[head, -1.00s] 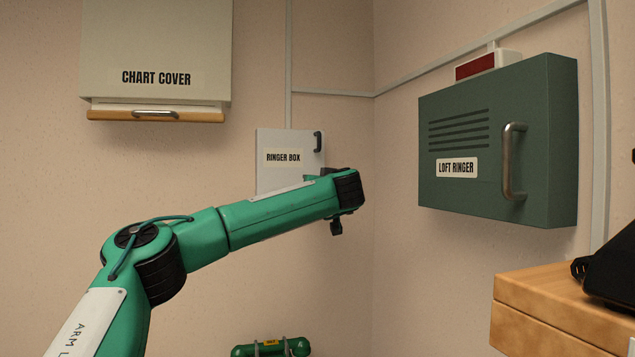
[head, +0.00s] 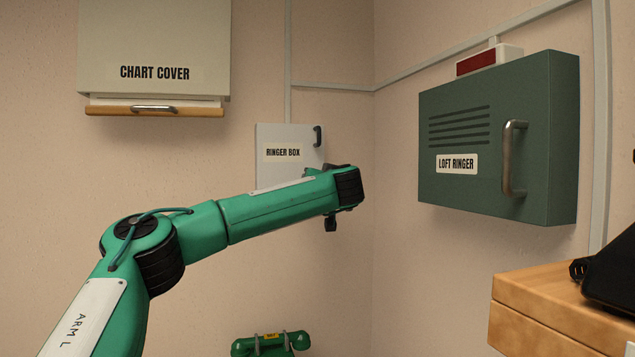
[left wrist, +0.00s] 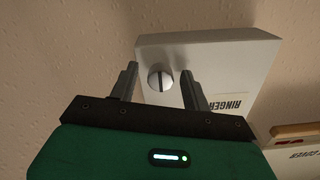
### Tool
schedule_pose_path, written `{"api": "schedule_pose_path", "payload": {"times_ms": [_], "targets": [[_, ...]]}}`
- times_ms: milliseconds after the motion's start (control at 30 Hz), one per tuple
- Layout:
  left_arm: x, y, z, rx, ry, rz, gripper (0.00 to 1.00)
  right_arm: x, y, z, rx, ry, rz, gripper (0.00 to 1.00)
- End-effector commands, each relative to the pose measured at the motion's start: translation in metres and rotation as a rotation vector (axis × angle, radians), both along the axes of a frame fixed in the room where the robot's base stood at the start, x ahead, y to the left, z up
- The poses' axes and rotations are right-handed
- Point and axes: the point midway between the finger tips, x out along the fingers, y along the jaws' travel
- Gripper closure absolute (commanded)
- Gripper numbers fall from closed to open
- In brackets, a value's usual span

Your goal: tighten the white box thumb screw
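The white ringer box (head: 287,140) is on the wall beyond my left arm in the head view, its lower part hidden by the arm. In the left wrist view the white box (left wrist: 218,62) fills the upper middle. Its round slotted thumb screw (left wrist: 160,80) is on the near face, with the slot running almost up and down in the picture. My left gripper (left wrist: 159,69) is open, one finger on each side of the screw with a gap on both sides. In the head view the fingers are hidden behind my wrist. My right gripper is not in view.
A green loft ringer (head: 470,145) with a handle hangs on the right wall. A chart cover (head: 155,45) hangs at the upper left. A wooden surface (head: 545,310) with a black object (head: 615,275) stands at lower right. A green item (head: 270,344) sits low below my arm.

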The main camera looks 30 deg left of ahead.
Motion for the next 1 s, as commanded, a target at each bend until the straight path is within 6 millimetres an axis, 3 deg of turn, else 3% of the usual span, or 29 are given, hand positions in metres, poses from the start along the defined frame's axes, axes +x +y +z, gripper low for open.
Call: {"api": "schedule_pose_path", "payload": {"times_ms": [367, 700, 1000], "targets": [[-0.004, -0.005, 0.0, 0.0, -0.003, -0.001, 0.52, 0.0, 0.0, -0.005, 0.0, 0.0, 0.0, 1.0], [-0.049, -0.058, -0.004, 0.001, -0.005, -0.004, 0.52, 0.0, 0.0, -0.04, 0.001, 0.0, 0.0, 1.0], [-0.082, -0.097, -0.001, 0.0, -0.003, -0.001, 0.52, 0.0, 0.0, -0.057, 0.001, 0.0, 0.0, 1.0]]}}
